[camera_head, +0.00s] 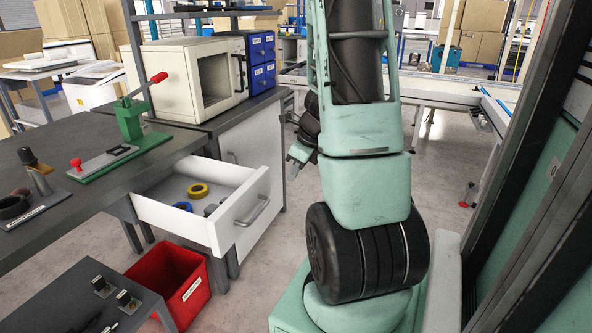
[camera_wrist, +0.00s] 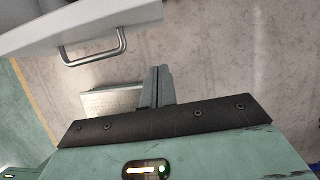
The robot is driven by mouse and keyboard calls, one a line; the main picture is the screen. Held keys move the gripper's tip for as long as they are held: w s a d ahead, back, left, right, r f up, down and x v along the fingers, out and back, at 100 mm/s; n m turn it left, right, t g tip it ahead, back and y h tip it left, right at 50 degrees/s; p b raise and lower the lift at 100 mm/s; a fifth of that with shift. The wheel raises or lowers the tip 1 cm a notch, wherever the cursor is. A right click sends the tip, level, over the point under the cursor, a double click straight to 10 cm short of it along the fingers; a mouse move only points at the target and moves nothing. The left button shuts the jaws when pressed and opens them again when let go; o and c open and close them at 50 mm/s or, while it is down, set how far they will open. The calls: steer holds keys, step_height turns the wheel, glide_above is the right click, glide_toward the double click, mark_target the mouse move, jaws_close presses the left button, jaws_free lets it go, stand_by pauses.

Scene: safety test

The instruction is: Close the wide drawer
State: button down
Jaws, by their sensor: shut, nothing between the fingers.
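The wide drawer (camera_head: 222,214) is white and stands pulled out below the dark workbench. Its front carries a grey bar handle (camera_head: 253,211). Inside it lie a yellow tape roll (camera_head: 198,190) and a blue tape roll (camera_head: 182,206). In the wrist view the drawer's white front (camera_wrist: 60,22) and its handle (camera_wrist: 94,50) show at the upper left. My gripper (camera_wrist: 160,72) is shut and empty, its fingers together, to the right of the handle and apart from it. In the head view my gripper (camera_head: 292,168) is partly hidden by my arm, to the right of the drawer front.
A red bin (camera_head: 190,299) stands on the floor under the drawer. A low dark table (camera_head: 60,290) is at the lower left. The bench holds a green lever press (camera_head: 132,120) and a cream oven (camera_head: 185,80). Floor right of the drawer is bare.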

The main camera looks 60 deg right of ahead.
mark_target(268, 195)
steer(key=w+f+b, duration=0.1)
steer(key=w+f, duration=0.3)
steer(key=w, duration=0.2)
steer(key=shift+a+f, duration=0.25)
steer(key=shift+f, duration=0.15)
steer(key=shift+w, duration=0.15)
